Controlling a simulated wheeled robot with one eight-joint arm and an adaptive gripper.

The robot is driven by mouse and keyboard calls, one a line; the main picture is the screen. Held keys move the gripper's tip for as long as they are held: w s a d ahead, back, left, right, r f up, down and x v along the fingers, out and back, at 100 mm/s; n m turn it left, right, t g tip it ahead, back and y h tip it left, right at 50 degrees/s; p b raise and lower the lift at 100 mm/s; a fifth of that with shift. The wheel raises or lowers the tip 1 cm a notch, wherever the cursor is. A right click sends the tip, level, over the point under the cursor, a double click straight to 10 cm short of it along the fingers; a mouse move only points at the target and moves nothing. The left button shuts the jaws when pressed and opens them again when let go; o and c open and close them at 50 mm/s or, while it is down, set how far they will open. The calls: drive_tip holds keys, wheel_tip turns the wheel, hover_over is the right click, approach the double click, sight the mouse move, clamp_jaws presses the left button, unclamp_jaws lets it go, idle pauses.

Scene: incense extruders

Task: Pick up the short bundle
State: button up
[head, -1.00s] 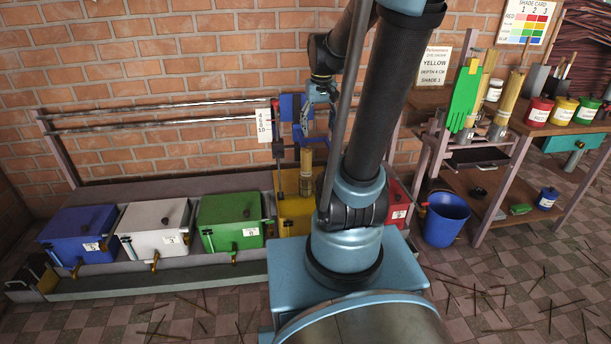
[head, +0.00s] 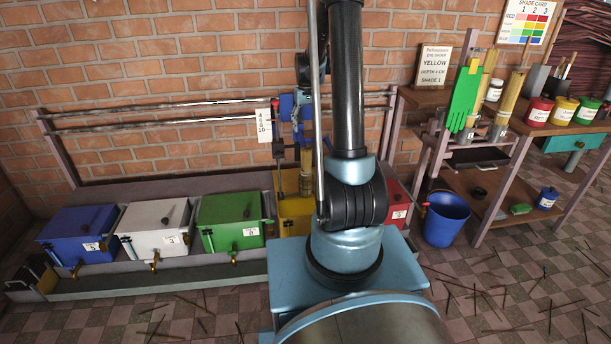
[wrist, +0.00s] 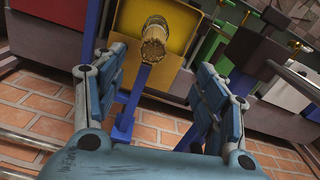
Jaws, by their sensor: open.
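A bundle of tan sticks (head: 306,160) stands upright at the yellow tank (head: 293,207), below the blue carriage (head: 287,106) on the rails. In the wrist view a bundle (wrist: 154,42) shows end-on in front of the yellow tank (wrist: 184,20), beside a blue bar. My gripper (wrist: 157,65) is open and empty there, its two blue-padded fingers apart, with the bundle beyond the fingertips and roughly between them. In the head view my arm hides most of the gripper. Two more bundles stand in holders on the right bench, one (head: 509,96) in front of the other (head: 489,62).
Blue (head: 78,232), white (head: 158,228) and green (head: 229,220) lidded tanks stand in the trough left of the yellow one; a red tank (head: 397,203) is right. A green glove (head: 464,97), paint pots and a blue bucket (head: 446,218) are further right. Sticks litter the floor.

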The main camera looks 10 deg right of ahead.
sight(305, 150)
drive_tip(key=f, duration=0.4)
drive_tip(key=w+f, duration=0.1)
drive_tip(key=f, duration=0.9)
drive_tip(key=shift+w, duration=0.35)
drive_tip(key=shift+w+d+f, duration=0.1)
drive_tip(key=shift+d+f, duration=0.1)
drive_tip(key=shift+f, duration=1.1)
drive_tip(key=shift+w+d+f, duration=0.1)
drive_tip(key=shift+d+f, duration=0.05)
drive_tip(key=shift+f, duration=1.1)
clamp_jaws()
drive_tip(key=shift+r, duration=0.1)
